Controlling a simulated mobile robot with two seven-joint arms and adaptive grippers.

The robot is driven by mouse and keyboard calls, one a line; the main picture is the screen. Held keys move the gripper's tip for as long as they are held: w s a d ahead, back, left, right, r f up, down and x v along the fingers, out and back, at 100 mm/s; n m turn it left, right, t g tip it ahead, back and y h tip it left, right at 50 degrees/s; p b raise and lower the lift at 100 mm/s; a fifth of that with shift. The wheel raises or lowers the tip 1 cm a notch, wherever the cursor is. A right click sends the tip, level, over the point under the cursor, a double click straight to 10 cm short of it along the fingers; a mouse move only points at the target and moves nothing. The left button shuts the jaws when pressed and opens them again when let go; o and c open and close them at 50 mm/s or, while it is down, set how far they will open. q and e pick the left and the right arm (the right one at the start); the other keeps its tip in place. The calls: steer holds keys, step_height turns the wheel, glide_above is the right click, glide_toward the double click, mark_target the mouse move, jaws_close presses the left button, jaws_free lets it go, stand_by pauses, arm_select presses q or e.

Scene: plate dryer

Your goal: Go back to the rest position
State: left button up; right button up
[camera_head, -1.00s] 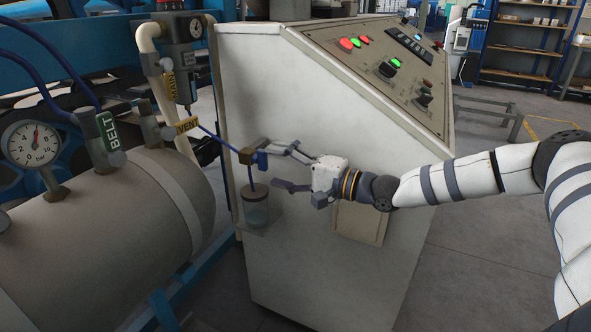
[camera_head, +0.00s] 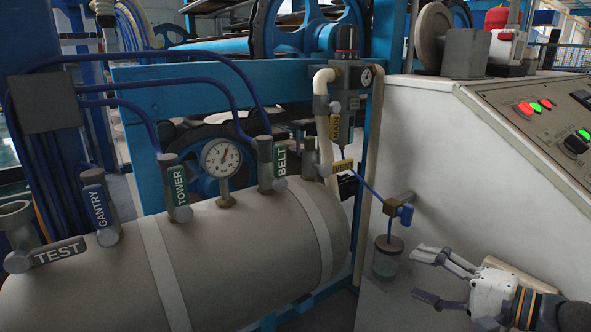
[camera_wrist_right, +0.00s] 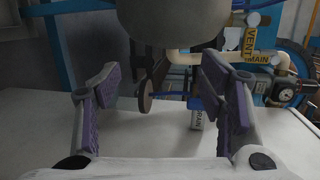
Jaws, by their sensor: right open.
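My right gripper (camera_head: 420,274) is at the lower right of the head view, in front of the pale cabinet. Its fingers are apart and nothing is between them. The blue drain valve handle (camera_head: 405,214) is just above and left of the fingertips, apart from them in the picture. A jar (camera_head: 387,262) hangs below the valve, left of the fingers. My left gripper is not in view.
A grey tank (camera_head: 240,255) with TEST, GANTRY, TOWER and BELT valves and a gauge (camera_head: 221,158) fills the left. A regulator (camera_head: 345,100) with MAIN and VENT tags stands behind. The cabinet's control panel (camera_head: 545,115) is at the right.

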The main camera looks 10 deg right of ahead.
steer(key=s+a+f+n+g+p, duration=0.35)
steer(key=s+a+f+g, duration=0.85)
steer(key=s+a, duration=0.4)
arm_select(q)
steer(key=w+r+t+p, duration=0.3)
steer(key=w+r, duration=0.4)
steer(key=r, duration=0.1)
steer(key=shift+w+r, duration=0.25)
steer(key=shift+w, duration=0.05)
arm_select(e)
steer(key=s+d+f+n+g+h, duration=0.1)
steer(key=s+n+h, duration=0.3)
steer(key=s, duration=0.8)
steer(key=s+d+f+n+g+h, duration=0.2)
steer(key=s+d+n+h, duration=0.2)
steer(key=s, duration=0.9)
steer(key=shift+s+g, duration=0.25)
steer(key=shift+g, duration=0.15)
